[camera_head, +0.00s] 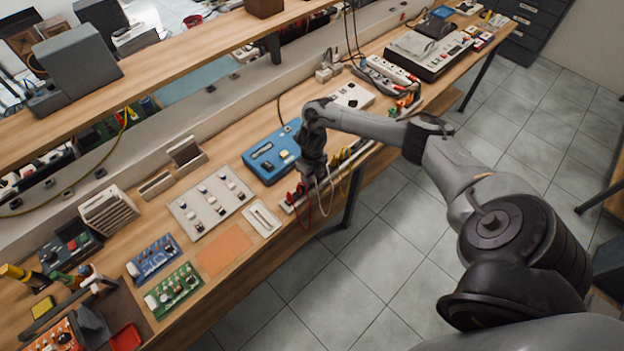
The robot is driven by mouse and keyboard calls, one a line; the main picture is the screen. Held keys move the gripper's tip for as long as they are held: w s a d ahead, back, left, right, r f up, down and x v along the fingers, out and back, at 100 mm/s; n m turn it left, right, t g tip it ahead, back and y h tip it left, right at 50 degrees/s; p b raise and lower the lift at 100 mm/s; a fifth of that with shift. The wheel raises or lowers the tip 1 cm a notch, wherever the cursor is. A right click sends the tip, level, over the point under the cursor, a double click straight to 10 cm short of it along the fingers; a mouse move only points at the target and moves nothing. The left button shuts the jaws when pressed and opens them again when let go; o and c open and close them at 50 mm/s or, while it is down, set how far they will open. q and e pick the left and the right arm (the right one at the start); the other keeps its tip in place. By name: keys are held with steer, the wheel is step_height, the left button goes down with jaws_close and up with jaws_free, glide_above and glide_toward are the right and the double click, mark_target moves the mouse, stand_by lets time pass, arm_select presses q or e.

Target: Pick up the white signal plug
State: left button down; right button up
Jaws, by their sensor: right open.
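A row of red, white and yellow leads (325,192) sits along the front edge of the wooden bench. A white lead (319,196) hangs between a red one and the yellow ones; its white plug is too small and too covered by my gripper to make out. My right gripper (312,177) points down just above these leads, beside the blue instrument. It is open; the picture does not show whether its fingers are around a plug or touching one. My left gripper is not in view.
The blue instrument (271,154) stands just left of the gripper. A grey panel with knobs (211,202), a white tray (263,219) and an orange mat (224,250) lie further left. A raised shelf (190,70) runs behind. Tiled floor (370,260) is clear in front.

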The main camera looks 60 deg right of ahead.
steer(key=shift+f, duration=0.1)
jaws_close()
stand_by(0.4)
